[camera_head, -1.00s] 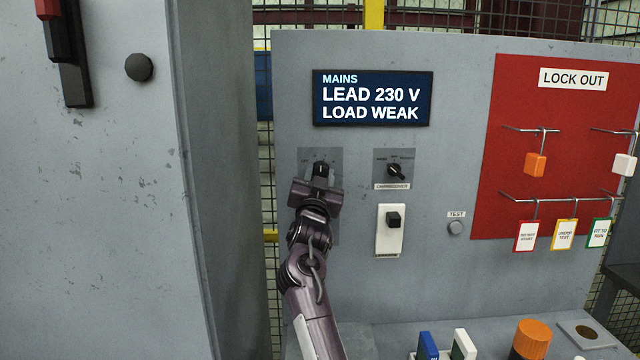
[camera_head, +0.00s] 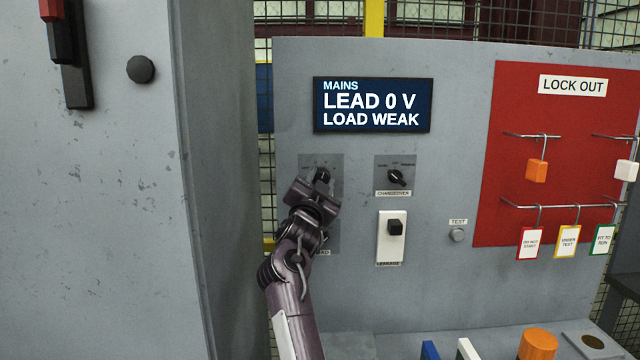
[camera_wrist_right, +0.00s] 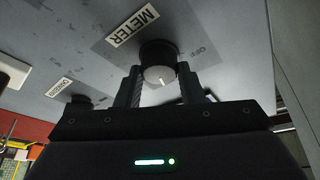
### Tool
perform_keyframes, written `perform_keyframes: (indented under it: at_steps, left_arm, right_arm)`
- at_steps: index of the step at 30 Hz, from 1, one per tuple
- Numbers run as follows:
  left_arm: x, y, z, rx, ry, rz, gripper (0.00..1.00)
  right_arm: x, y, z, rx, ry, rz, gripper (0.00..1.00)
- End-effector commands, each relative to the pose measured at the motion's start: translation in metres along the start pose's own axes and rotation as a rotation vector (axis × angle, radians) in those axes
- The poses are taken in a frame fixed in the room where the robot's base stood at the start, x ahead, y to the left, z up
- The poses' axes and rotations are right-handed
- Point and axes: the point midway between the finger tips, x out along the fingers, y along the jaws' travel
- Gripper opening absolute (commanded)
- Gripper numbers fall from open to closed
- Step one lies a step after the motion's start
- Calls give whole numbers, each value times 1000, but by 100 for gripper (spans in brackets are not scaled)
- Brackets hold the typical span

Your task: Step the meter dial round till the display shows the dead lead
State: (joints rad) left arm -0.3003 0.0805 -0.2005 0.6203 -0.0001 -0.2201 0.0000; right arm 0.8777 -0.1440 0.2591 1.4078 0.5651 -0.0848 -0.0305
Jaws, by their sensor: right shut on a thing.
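The display (camera_head: 372,104) on the grey panel reads "MAINS, LEAD 0 V, LOAD WEAK". My right gripper (camera_head: 317,183) is at the meter dial (camera_head: 322,175), a black knob on a grey plate left of the changeover switch. In the right wrist view the dial (camera_wrist_right: 158,66) sits between the two fingers of my right gripper (camera_wrist_right: 155,88), below the "METER" label (camera_wrist_right: 132,27). The fingers are shut on it. Its pale pointer mark shows on its face. The gripper hides part of the dial's plate in the head view. My left gripper is not in view.
The changeover switch (camera_head: 396,177) and a leakage switch (camera_head: 391,238) are right of the dial. A test button (camera_head: 457,235) is farther right. A red lock-out board (camera_head: 560,110) carries hanging tags. A grey cabinet (camera_head: 120,200) stands close on the left.

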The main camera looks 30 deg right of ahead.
Motion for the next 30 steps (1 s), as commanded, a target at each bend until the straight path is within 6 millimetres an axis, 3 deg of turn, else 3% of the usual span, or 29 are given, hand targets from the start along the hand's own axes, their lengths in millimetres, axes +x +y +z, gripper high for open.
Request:
perform_keyframes:
  at_steps: [2,3,7,17,30]
  left_arm:
    - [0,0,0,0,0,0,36]
    - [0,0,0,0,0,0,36]
    - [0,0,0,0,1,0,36]
    - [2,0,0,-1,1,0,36]
    - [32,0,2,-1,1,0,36]
  right_arm:
    - [0,0,0,-1,0,1,12]
    - [0,0,0,-1,0,1,39]
    - [0,0,0,-2,0,1,56]
    - [-3,1,1,-2,-1,0,57]
    - [-69,1,3,0,-1,-1,57]
